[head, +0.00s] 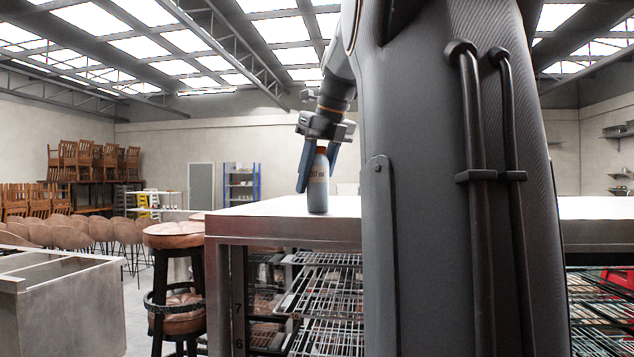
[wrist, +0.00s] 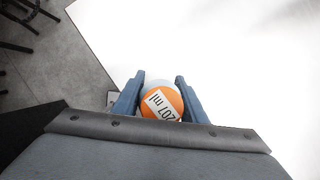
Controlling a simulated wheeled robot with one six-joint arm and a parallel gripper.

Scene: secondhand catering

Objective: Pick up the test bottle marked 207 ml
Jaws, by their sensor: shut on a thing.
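The test bottle (head: 318,190) stands upright near the left end of a metal counter (head: 285,208) in the head view. It has a grey-blue body and an orange-brown top part. In the wrist view the bottle (wrist: 161,101) shows from above, with a white label reading 207 ml on an orange band. My gripper (head: 318,168) comes down from above, its blue fingers on either side of the bottle. In the wrist view my gripper (wrist: 161,92) is shut on the bottle. The bottle's base appears to rest on the counter top.
Wire racks (head: 325,300) fill the space under the counter. A round padded stool (head: 175,237) stands at its left end. A metal cabinet (head: 65,300) is at the lower left. The counter top around the bottle looks mostly clear.

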